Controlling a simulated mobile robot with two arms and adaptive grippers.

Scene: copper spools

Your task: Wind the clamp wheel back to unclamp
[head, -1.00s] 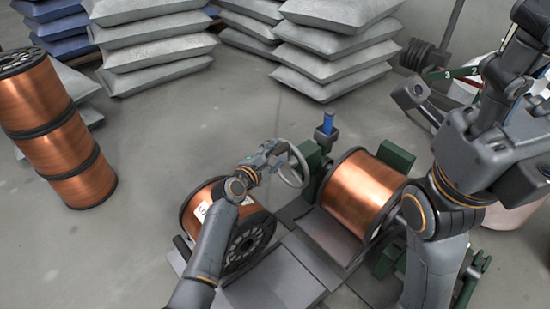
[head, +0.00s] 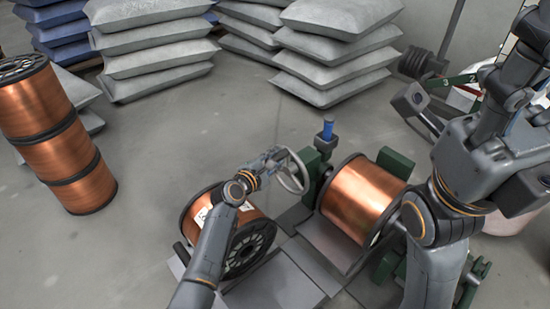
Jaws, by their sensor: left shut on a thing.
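The clamp wheel (head: 294,172) is a grey hand wheel on the left side of a green stand (head: 318,150). My left gripper (head: 280,160) is at the wheel's rim and shut on it. A copper spool (head: 358,200) with dark flanges sits between the green stand and another green stand (head: 396,168). My right arm stands over the right side of the picture. Its gripper (head: 418,108) is raised at the upper right, away from the wheel; its fingers are too unclear to tell open from shut.
A stack of copper spools (head: 62,140) stands at the left. Piles of grey sacks (head: 335,55) line the back. The floor between is clear.

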